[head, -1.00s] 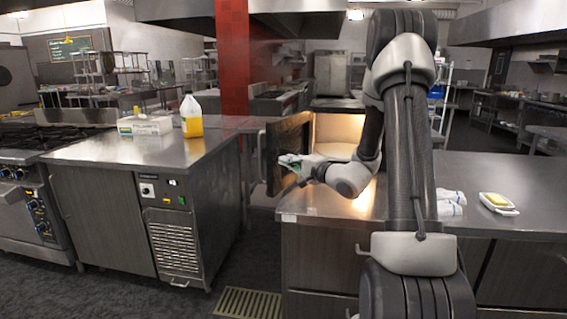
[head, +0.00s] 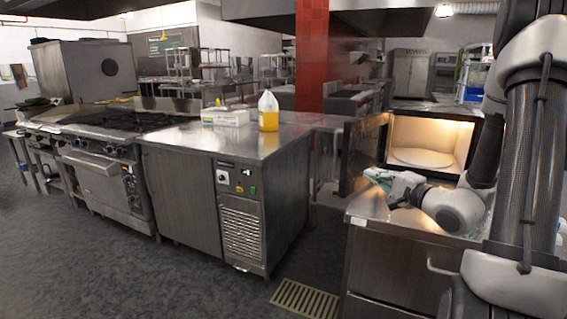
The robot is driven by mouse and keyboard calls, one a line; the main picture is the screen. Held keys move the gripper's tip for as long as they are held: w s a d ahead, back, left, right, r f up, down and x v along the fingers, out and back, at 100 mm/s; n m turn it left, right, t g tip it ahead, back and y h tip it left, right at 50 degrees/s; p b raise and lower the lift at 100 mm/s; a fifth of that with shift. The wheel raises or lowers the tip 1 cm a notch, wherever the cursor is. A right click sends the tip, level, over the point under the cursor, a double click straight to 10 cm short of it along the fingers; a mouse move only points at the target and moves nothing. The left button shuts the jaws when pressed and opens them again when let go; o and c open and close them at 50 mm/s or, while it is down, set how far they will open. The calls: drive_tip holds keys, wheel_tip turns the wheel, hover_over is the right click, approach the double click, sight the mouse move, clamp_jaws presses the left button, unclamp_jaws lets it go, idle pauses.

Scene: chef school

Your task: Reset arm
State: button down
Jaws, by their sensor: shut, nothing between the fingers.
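My arm stands at the right edge of the head view and bends down to the left. My gripper (head: 376,177) is shut and empty, pointing left just above the steel counter (head: 365,206). In the picture it overlaps the lower edge of the open door (head: 363,154) of a lit microwave (head: 462,125). I cannot tell whether it touches the door. My wrist partly covers the counter in front of the microwave.
A steel cabinet (head: 184,178) on the left carries a yellow jug (head: 268,112) and a white box (head: 225,117). A stove (head: 98,170) stands further left. Clear floor with a drain grate (head: 306,300) lies between cabinet and counter.

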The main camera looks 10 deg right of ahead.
drive_tip(key=s+a+f+n+g+y, duration=0.1)
drive_tip(key=s+a+f+g+y, duration=0.15)
drive_tip(key=s+a+g, duration=0.4)
drive_tip(key=s+a+f+n+g+y, duration=0.15)
drive_tip(key=s+f+g, duration=0.25)
drive_tip(key=s, duration=0.6)
drive_tip(key=s+d+n+g+h, duration=0.25)
drive_tip(key=s+g, duration=0.25)
drive_tip(key=s, duration=0.4)
drive_tip(key=s+d+r+n+h, duration=0.3)
drive_tip(key=d+r+n+h, duration=0.3)
drive_tip(key=d+r+h, duration=0.2)
drive_tip(key=a+r+n+t, duration=0.3)
drive_tip(key=r, duration=0.2)
drive_tip(key=shift+w, duration=0.25)
drive_tip(key=shift+r, duration=0.1)
